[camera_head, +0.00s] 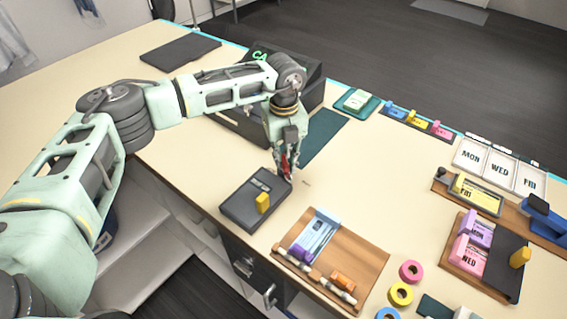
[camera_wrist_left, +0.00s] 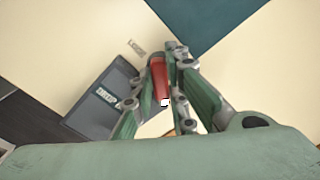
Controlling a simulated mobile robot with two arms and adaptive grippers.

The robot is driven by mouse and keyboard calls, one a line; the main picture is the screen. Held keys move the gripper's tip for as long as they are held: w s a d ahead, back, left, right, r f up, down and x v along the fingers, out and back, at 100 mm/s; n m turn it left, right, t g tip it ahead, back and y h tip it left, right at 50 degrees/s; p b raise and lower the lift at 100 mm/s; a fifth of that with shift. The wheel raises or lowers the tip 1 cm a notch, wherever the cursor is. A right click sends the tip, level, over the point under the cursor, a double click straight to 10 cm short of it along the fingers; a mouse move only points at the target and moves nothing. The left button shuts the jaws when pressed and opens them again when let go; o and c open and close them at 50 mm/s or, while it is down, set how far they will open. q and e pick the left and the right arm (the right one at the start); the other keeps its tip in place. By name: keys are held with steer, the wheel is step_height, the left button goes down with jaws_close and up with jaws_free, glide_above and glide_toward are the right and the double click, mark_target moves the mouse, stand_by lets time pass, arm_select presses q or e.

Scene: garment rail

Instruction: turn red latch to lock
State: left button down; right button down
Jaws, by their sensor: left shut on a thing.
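The red latch (camera_head: 284,162) is a small red bar at the far right corner of a dark grey box (camera_head: 240,208) on the table. My left gripper (camera_head: 287,172) points down there and is shut on the red latch. In the left wrist view the red latch (camera_wrist_left: 160,80) lies between the two green fingers, with a small white bit at its near end. The fingers partly hide the latch's foot. My right gripper is not in view.
A black case (camera_head: 240,125) stands behind my left arm, with a dark green mat (camera_head: 322,136) beside it. A wooden tray (camera_head: 352,262) lies to the front right. White day trays (camera_head: 500,166) and tape rolls (camera_head: 411,270) are farther right.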

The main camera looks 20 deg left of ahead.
arm_select(q)
steer(key=m+b, duration=0.2)
steer(key=m, duration=0.1)
steer(key=shift+d+f, duration=0.1)
steer(key=shift+f, duration=0.05)
steer(key=m+b, duration=0.3)
steer(key=shift+w+m, duration=0.1)
steer(key=shift+m, duration=0.2)
steer(key=m+b, duration=0.2)
steer(key=m, duration=0.1)
steer(key=shift+d+r+m, duration=0.1)
steer(key=shift+r+m, duration=0.1)
steer(key=shift+m, duration=0.5)
steer(key=c, duration=1.7)
jaws_free()
steer(key=shift+r, duration=0.1)
